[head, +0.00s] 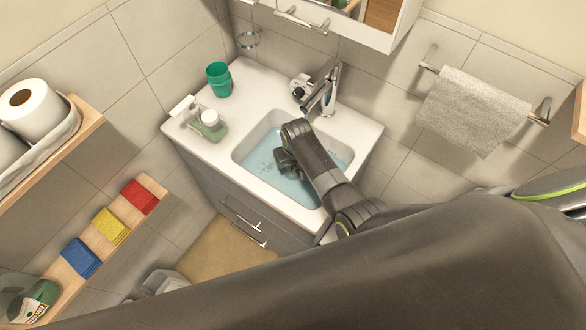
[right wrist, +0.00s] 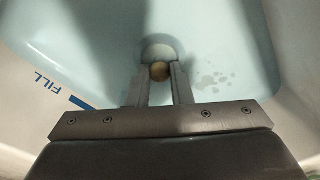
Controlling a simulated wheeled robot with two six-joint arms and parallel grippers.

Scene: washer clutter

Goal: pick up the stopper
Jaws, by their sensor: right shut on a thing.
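The stopper (right wrist: 160,71) shows in the right wrist view as a small round tan knob between my fingertips, in front of a pale round drain area. My right gripper (right wrist: 160,80) is shut on it, low inside the basin. In the head view my right gripper (head: 284,160) reaches down into the sink (head: 262,172), which holds bluish water. My arm hides the stopper there. My left gripper is not in view.
A chrome faucet (head: 322,92) stands behind the basin. A green cup (head: 219,80) and a soap bottle (head: 210,124) stand on the counter at the left. A blue FILL mark (right wrist: 82,103) is on the basin wall.

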